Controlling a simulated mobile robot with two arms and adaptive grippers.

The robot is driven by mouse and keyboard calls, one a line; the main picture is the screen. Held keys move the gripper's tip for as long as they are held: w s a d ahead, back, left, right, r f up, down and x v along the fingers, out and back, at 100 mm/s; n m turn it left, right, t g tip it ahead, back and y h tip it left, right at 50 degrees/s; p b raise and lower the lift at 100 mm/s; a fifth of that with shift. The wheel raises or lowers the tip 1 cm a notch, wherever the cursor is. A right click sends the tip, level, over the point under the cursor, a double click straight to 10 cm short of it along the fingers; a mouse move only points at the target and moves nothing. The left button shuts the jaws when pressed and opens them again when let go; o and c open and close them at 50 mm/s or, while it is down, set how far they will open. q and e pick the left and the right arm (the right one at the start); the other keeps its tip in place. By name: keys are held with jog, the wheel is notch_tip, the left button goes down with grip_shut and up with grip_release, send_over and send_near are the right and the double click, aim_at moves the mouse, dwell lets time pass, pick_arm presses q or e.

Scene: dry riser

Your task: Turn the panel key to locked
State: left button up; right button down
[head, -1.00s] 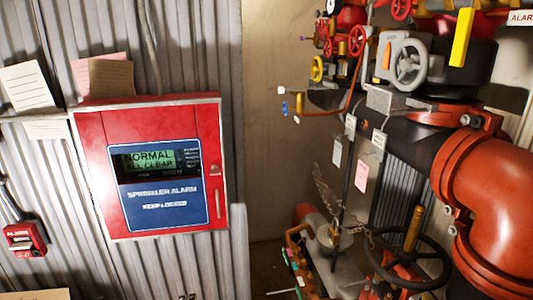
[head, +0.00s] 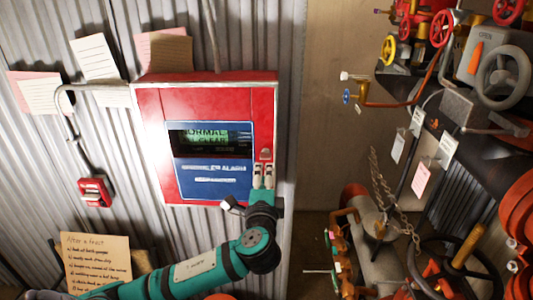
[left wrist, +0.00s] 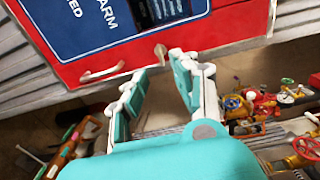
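The red alarm panel (head: 150,130) hangs on the corrugated wall, with a blue label and a lit green display reading "NORMAL". A small metal key (head: 265,155) sits on the right part of its door. In the left wrist view the key (left wrist: 160,50) stands out from the red face beside a pale handle (left wrist: 102,72). My left gripper (head: 263,168) is just below the key in the head view. Its fingertips (left wrist: 161,64) are apart, with a gap between them close to the key; I cannot tell whether they touch it. My right gripper is not in view.
Red and yellow valve wheels and pipes (head: 495,80) crowd the right side. A chain (head: 385,190) hangs there. A small red call box (head: 95,192) and pinned notes (head: 95,55) are on the wall at left. A handwritten note (head: 95,260) is lower left.

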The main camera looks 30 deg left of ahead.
aim_at(265, 158)
pick_arm(q)
jog(key=p+x, duration=0.2)
jog(key=x, duration=0.6)
jog(key=shift+w, duration=0.1)
grip_shut()
